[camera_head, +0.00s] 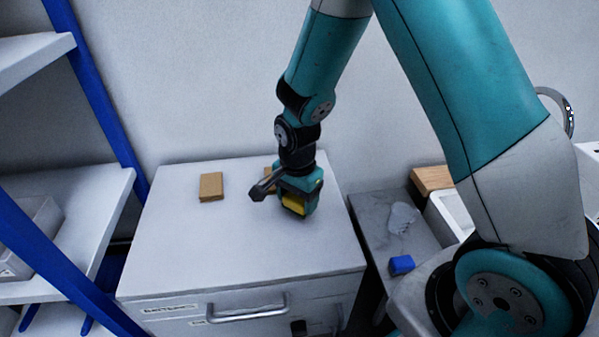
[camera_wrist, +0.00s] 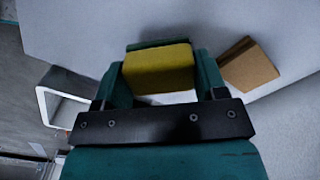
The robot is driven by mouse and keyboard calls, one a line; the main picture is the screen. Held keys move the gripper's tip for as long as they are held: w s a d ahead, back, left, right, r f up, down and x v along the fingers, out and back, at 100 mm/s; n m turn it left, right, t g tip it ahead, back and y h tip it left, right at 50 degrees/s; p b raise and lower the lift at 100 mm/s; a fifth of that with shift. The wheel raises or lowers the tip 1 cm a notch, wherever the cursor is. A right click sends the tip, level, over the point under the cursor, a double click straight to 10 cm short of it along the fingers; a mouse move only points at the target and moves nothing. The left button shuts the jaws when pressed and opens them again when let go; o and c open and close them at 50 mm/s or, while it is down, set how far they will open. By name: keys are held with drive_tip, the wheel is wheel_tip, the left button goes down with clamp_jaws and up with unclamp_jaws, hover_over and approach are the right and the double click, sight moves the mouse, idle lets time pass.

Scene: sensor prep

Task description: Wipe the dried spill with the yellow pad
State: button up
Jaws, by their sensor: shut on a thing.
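The yellow pad (camera_head: 294,204) is held between the fingers of my gripper (camera_head: 298,198), just above or against the white cabinet top (camera_head: 200,260); I cannot tell whether it touches. In the wrist view the yellow pad (camera_wrist: 158,69) fills the space between the teal fingers of my gripper (camera_wrist: 160,78). A pale grey patch (camera_head: 403,217), which may be the dried spill, lies on the grey surface to the right of the cabinet. No spill shows on the white top itself.
A brown block (camera_head: 211,186) lies at the back left of the white top. Another brown block (camera_wrist: 248,64) is close to the right finger. A blue block (camera_head: 401,265) lies on the grey surface (camera_head: 375,222). A blue-framed shelf (camera_head: 95,90) stands left.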

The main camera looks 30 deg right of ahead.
drive_tip(key=shift+d+r+p, duration=0.1)
drive_tip(key=shift+r+p, duration=2.45)
drive_tip(key=shift+r, duration=0.25)
